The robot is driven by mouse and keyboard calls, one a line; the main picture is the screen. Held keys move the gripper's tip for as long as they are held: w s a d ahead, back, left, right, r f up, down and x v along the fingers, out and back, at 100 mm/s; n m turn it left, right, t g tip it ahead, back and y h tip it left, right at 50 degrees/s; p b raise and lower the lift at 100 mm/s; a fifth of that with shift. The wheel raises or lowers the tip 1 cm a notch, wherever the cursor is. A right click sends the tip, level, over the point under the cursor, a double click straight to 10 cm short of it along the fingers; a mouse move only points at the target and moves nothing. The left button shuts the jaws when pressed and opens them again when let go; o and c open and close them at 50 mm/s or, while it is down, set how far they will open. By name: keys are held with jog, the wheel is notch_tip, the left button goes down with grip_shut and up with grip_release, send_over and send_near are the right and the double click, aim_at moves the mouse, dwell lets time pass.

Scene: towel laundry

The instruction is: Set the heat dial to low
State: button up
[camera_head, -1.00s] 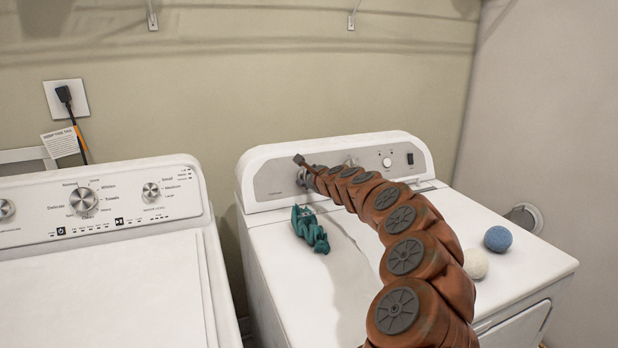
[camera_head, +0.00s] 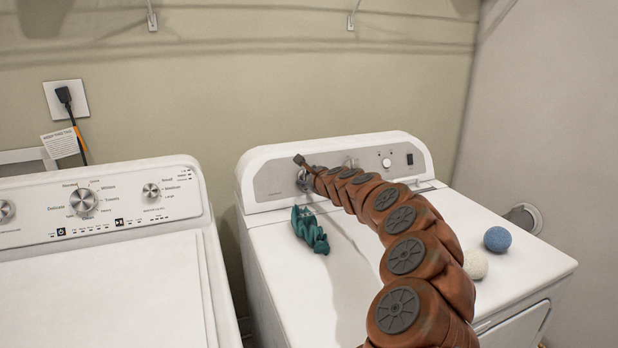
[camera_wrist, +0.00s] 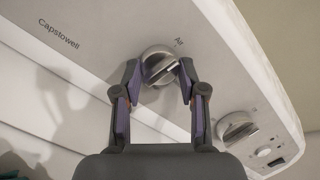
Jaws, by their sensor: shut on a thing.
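A round silver dial (camera_wrist: 158,66) is on the white dryer's control panel (camera_head: 268,184), with the word "Air" printed beside it in the wrist view. My gripper (camera_wrist: 160,73) is shut on this dial, with one finger on each side of it. The dial's grip bar lies aslant between the fingertips. In the head view my gripper (camera_head: 304,174) is at the left part of the panel, and my arm covers much of the dial. The dial's other setting labels cannot be read.
A second dial (camera_wrist: 235,127) is on the same panel. A teal twisted object (camera_head: 309,229) lies on the dryer top below the panel. A blue ball (camera_head: 497,239) and a cream ball (camera_head: 475,265) are at the right. A washer (camera_head: 110,270) stands left.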

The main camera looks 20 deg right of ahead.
jog(key=shift+a+m+p, duration=0.1)
jog(key=shift+m+p, duration=0.25)
jog(key=shift+m, duration=0.15)
jog(key=m+p, duration=0.1)
jog(key=m, duration=0.1)
jog(key=shift+a+r+m+h+p, duration=0.1)
jog(key=shift+a+m+h+p, duration=0.05)
jog(key=shift+m+h+p, duration=0.2)
jog(key=shift+a+m+h+p, duration=0.1)
jog(key=shift+m+h+p, duration=0.6)
jog(key=shift+m, duration=1.55)
jog(key=o, duration=1)
jog(key=shift+o, duration=0.7)
jog(key=shift+s, duration=0.1)
